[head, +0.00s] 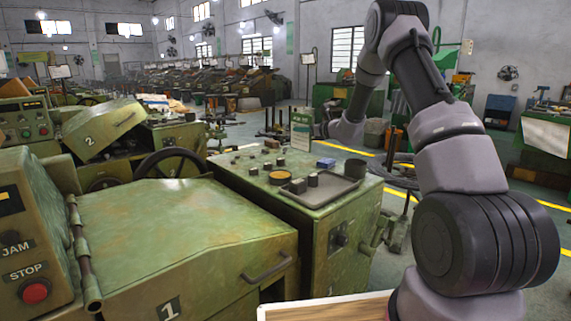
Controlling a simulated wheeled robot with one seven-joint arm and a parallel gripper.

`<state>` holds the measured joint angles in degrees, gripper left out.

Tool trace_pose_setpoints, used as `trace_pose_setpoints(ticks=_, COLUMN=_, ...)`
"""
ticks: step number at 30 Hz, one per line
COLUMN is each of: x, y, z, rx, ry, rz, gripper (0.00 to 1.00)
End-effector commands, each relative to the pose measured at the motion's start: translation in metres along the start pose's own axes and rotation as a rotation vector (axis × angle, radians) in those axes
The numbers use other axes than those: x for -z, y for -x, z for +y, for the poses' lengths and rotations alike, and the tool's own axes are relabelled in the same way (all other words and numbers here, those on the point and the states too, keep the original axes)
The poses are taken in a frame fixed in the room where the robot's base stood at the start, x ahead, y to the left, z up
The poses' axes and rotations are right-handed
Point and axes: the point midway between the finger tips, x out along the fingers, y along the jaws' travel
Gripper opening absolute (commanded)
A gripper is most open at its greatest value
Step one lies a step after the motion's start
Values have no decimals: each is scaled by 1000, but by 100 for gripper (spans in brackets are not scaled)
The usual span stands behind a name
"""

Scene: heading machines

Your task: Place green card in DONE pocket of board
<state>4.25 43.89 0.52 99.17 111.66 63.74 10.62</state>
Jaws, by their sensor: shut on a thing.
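A green card (301,130) with a pale printed face stands upright above the far end of the green machine top, right of the picture's middle. My arm comes down from the upper right, and my gripper (320,130) is at the card's right edge, shut on it. The fingers are small and partly hidden by the wrist. I cannot make out a board with a DONE pocket in this view.
Green machine 1 (190,215) fills the lower left, with a red STOP button (35,291). The machine top (235,185) below the card holds a grey tray (335,192), a blue block (326,163) and small dark blocks. A wood-surfaced, pale-edged panel (330,310) shows at the bottom.

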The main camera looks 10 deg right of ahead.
Motion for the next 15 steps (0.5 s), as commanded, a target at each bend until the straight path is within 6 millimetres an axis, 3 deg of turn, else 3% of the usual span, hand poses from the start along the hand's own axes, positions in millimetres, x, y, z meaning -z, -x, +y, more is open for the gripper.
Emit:
trace_pose_setpoints(ticks=6, x=42, y=-6, z=0, rx=0, ry=-3, rz=4, gripper=0)
trace_pose_setpoints(ticks=15, x=70, y=-11, z=0, rx=0, ry=-3, rz=3, gripper=0)
